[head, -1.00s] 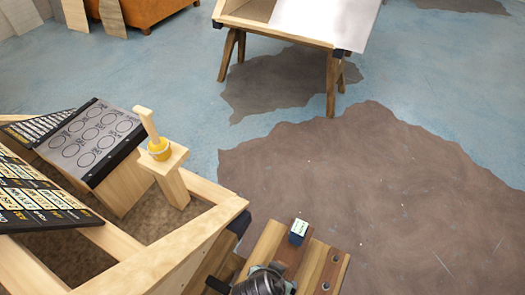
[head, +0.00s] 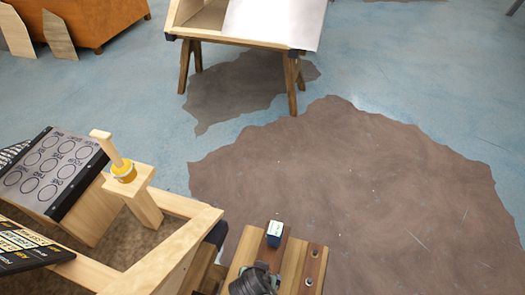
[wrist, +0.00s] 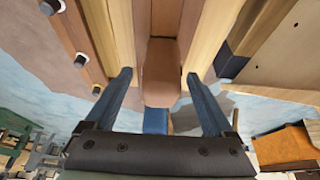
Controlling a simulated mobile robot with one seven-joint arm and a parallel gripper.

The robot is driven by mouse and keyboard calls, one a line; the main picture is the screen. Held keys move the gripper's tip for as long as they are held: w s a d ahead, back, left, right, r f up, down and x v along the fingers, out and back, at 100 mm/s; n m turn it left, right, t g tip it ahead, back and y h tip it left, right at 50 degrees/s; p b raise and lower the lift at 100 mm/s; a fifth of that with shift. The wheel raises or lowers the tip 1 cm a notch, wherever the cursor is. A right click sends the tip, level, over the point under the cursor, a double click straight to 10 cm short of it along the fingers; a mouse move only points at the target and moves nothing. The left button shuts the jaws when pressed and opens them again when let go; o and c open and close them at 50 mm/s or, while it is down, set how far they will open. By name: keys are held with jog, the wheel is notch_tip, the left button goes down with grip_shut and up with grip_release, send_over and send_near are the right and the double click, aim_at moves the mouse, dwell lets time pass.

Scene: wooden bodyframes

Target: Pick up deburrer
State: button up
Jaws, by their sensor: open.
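I cannot tell for sure which thing is the deburrer. In the head view, a yellow round piece with a pale wooden handle (head: 123,172) stands on top of a wooden block (head: 146,208) at the left. A small dark block with a white label (head: 274,234) sits on a striped wooden board (head: 296,262) at the bottom. My gripper (wrist: 158,75) is open in the wrist view, its two blue fingers apart. A brown rounded piece (wrist: 161,75) shows between the fingertips, with a blue patch below it. Whether the fingers touch it, I cannot tell.
A wooden frame (head: 185,245) fills the lower left, with a panel of printed circles (head: 45,168). A trestle table (head: 245,40) stands at the top. An orange-brown cabinet (head: 95,20) is at the upper left. The floor on the right is clear.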

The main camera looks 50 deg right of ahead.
jog(key=shift+x, duration=1.35)
grip_shut()
jog(key=shift+w, duration=0.1)
